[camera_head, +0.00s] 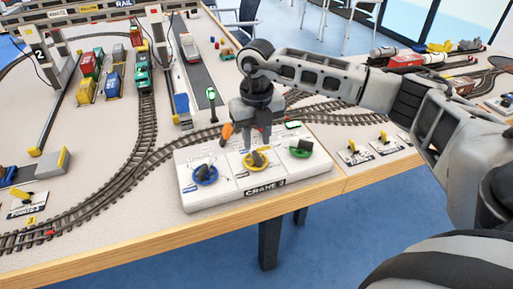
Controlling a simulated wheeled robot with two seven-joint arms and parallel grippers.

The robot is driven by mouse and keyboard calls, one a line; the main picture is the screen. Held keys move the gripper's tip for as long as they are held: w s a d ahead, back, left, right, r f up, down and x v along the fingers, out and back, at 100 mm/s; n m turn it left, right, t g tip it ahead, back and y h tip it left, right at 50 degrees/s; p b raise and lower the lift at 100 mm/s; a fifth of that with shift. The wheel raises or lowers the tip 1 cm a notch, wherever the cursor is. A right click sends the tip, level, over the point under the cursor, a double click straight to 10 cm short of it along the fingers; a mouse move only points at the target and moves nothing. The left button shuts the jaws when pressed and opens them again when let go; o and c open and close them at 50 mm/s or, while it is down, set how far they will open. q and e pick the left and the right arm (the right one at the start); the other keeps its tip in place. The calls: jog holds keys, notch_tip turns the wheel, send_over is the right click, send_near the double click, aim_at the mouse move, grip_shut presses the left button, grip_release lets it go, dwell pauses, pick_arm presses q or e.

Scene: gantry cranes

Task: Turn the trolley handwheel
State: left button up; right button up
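A white control box marked CRANE 3 (264,191) lies near the table's front edge. It carries a blue handwheel (205,175), a yellow handwheel (256,159) and a green handwheel (301,148), each with a dark knob. The small labels beside them are too small to read, so I cannot tell which one is the trolley handwheel. My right gripper (259,138) points down just above and behind the yellow handwheel. Its two fingers look apart, with nothing visible between them. I cannot tell whether they touch the wheel. My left gripper is not in view.
An orange lever (227,132) stands at the box's back edge, left of my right gripper. Tracks (146,130) curve around the box. Small point levers (384,139) lie to the right of the box.

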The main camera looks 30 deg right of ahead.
aim_at(254, 154)
jog(key=shift+f, duration=2.1)
grip_shut()
jog(key=m, duration=0.3)
jog(key=m+p, duration=0.1)
jog(key=m, duration=0.2)
jog(key=shift+w+a+r+m, duration=0.1)
jog(key=shift+a+m, duration=0.1)
jog(key=shift+m, duration=0.1)
jog(key=m+p, duration=0.1)
jog(key=m, duration=0.3)
jog(key=shift+w+m+p, duration=0.15)
jog(key=shift+m+p, duration=0.25)
